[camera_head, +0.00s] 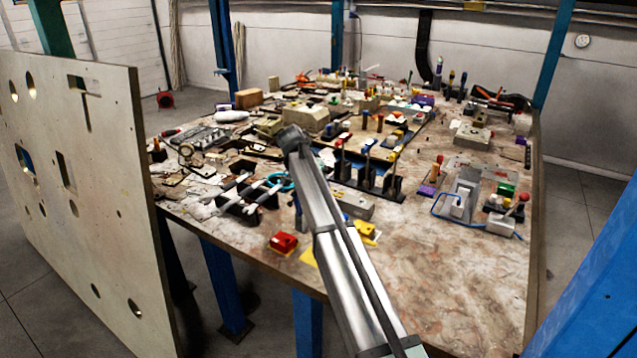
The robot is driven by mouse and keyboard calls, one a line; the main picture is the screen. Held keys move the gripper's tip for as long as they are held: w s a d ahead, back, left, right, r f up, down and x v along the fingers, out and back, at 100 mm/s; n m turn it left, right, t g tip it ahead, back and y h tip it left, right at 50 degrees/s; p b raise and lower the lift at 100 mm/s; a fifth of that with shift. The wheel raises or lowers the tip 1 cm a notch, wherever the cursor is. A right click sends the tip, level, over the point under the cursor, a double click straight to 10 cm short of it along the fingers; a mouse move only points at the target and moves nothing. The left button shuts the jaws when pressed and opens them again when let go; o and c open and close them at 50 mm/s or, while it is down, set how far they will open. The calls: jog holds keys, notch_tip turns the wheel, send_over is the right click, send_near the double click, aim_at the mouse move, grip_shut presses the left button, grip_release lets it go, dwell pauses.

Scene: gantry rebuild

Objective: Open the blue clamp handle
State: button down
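A row of upright lever clamps stands in a dark rack (362,178) just right of my arm, near the middle of the table. My arm reaches up from the bottom edge to a dark joint left of this row. My gripper's fingers are not visible; the arm seems to hide them.
A red block (284,242) lies near the front edge. A light-blue ring (279,182) and grey bars are left of my arm. A panel with a blue cable (462,205) is at right. The front right tabletop (450,290) is clear. A tall board (80,200) stands at left.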

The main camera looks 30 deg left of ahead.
jog(key=shift+f, duration=0.15)
dwell(0.3)
jog(key=c, duration=1.1)
grip_release()
jog(key=shift+o, duration=0.2)
jog(key=v, duration=1.3)
jog(key=shift+a+r, duration=0.15)
jog(key=shift+r, duration=0.25)
